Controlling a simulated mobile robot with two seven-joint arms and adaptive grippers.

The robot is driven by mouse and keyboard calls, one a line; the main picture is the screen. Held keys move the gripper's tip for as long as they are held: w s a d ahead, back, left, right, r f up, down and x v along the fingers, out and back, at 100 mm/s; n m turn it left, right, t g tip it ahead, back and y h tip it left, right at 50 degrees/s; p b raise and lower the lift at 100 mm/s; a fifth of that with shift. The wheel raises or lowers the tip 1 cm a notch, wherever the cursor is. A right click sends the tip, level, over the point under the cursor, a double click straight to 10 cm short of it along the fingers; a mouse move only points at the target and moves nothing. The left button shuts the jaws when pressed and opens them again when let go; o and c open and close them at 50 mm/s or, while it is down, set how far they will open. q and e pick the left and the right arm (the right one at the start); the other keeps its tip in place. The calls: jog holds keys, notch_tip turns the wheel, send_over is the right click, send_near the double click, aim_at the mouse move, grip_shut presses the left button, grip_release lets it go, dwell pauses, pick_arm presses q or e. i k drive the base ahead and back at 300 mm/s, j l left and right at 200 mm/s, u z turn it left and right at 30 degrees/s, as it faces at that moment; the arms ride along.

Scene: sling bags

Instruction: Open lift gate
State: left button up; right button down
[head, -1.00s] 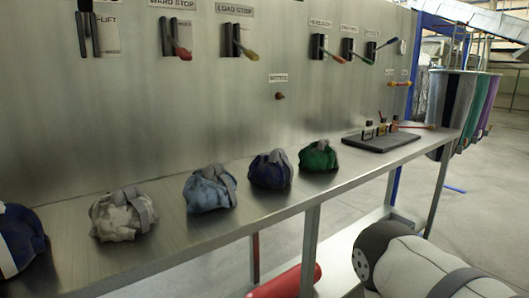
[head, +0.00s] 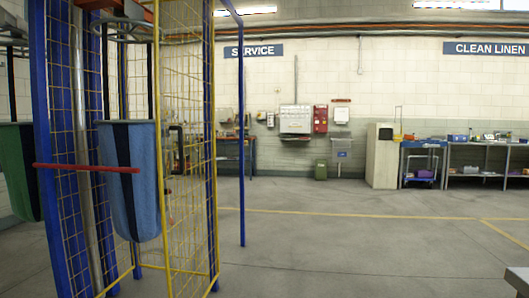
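A tall cage with blue posts stands at the left in the head view. A yellow-framed mesh panel (head: 198,215), which looks like the lift gate, stands at its right side. A black handle-like piece (head: 178,150) shows at this panel. I cannot tell whether the gate is latched or ajar. A blue sling bag (head: 131,185) with a dark stripe hangs at the cage. Neither of my grippers is in view.
A green bag (head: 18,170) hangs at the far left edge. A slim blue post (head: 241,140) stands right of the cage. The grey floor (head: 350,235) with yellow lines is clear. Benches and a cabinet (head: 382,156) line the back wall. A grey surface corner (head: 518,279) shows at lower right.

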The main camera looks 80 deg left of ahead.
aim_at(156, 8)
jog(key=u, duration=3.05)
